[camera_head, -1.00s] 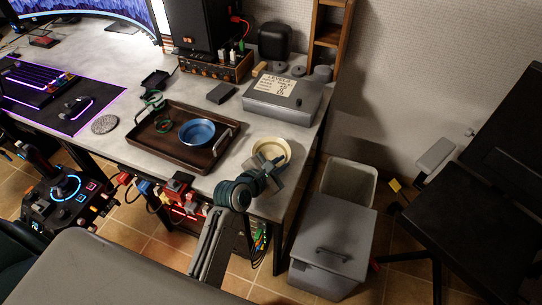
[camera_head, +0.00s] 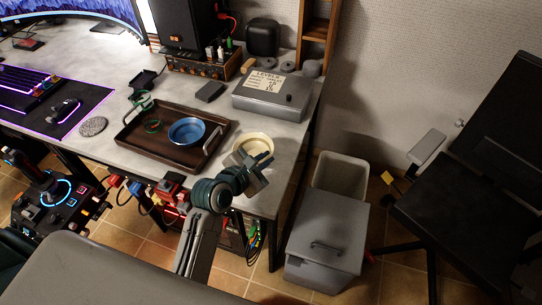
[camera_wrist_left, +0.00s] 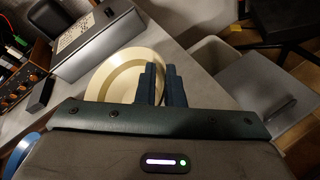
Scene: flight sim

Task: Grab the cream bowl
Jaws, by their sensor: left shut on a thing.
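The cream bowl (camera_head: 250,142) is at the right end of the grey desk, right of the brown tray. It also shows in the left wrist view (camera_wrist_left: 112,82), upright with its inside facing up. My left gripper (camera_head: 262,161) is at the bowl's near right edge, shut on its rim, and its fingers (camera_wrist_left: 161,83) cover part of that rim. I cannot tell whether the bowl touches the desk or is slightly above it. My right gripper is not in view.
The brown tray (camera_head: 146,143) holds a blue bowl (camera_head: 187,132). A grey metal box (camera_head: 271,97) stands behind the cream bowl. The desk's right edge is close by, with an open bin (camera_head: 341,172) and a lidded grey bin (camera_head: 325,245) on the floor beyond.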

